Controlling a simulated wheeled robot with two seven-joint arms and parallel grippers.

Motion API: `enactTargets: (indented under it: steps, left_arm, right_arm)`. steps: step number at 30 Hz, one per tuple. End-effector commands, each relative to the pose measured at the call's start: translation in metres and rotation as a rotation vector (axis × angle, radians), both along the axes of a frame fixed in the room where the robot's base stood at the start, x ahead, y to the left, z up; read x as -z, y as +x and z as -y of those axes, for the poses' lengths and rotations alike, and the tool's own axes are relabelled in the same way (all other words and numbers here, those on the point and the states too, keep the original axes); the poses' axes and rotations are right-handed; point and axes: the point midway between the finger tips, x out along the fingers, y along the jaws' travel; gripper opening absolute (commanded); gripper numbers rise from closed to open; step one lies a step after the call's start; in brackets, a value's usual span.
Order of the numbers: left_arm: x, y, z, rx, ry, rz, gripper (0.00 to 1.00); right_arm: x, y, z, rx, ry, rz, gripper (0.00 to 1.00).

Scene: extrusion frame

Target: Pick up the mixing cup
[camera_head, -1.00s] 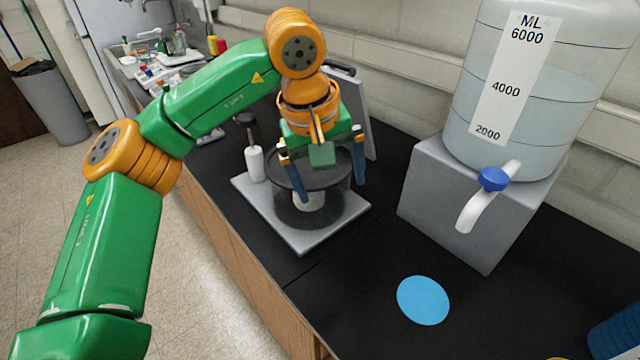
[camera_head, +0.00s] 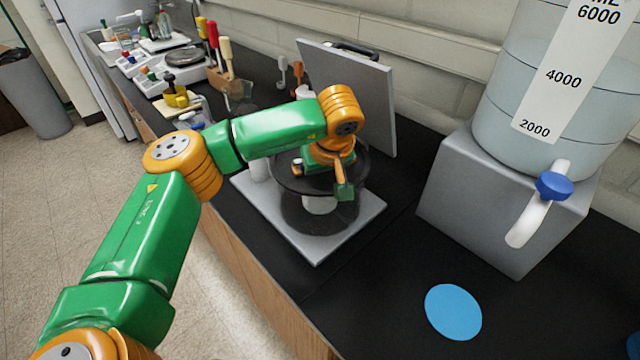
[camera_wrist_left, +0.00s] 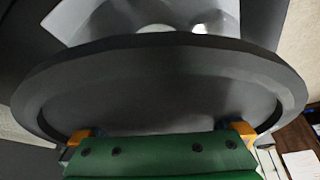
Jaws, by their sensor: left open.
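A dark, see-through round vessel with a wide dark rim (camera_head: 290,182) stands on a grey square plate (camera_head: 318,246) on the bench. A white cup-like thing (camera_head: 320,205) shows low in its middle. No label tells which of these is the mixing cup. My left gripper (camera_head: 325,168) is open and low over the vessel's top, its fingers largely hidden. In the left wrist view the dark rim (camera_wrist_left: 160,45) fills most of the picture just beyond my green palm, with finger bases (camera_wrist_left: 160,132) at both sides. Contact cannot be told. My right gripper is not in view.
A large water jug (camera_head: 545,110) with a spigot stands on a grey block (camera_head: 490,205) at the right. A blue disc (camera_head: 453,312) lies on the black bench in front. A grey panel (camera_head: 365,95) stands behind the vessel. Tools and trays crowd the far left.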

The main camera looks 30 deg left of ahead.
Motion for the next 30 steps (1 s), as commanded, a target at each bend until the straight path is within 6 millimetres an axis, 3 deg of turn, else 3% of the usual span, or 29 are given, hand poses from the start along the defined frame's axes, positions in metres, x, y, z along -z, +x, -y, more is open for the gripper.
enactTargets:
  steps: [4,10,15,17,18,30]
  left_arm:
    - [0.014,0.004,-0.004,-0.001,-0.001,0.001,1.0]
    - [0.015,0.005,-0.005,0.0,-0.001,0.002,0.97]
    - [0.015,0.004,-0.004,0.0,-0.001,0.002,0.51]
    - [0.015,0.004,-0.004,0.0,-0.001,0.002,0.35]
    - [0.015,0.004,-0.004,0.0,-0.001,0.002,0.32]
    - [0.008,0.005,-0.004,0.0,-0.001,0.002,0.32]
  right_arm:
    - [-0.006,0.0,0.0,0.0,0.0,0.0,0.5]
    - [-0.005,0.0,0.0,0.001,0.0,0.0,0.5]
    - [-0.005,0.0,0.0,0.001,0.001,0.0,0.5]
    - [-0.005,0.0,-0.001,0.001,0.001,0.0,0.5]
    - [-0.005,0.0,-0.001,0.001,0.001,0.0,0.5]
    - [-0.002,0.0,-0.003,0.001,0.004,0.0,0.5]
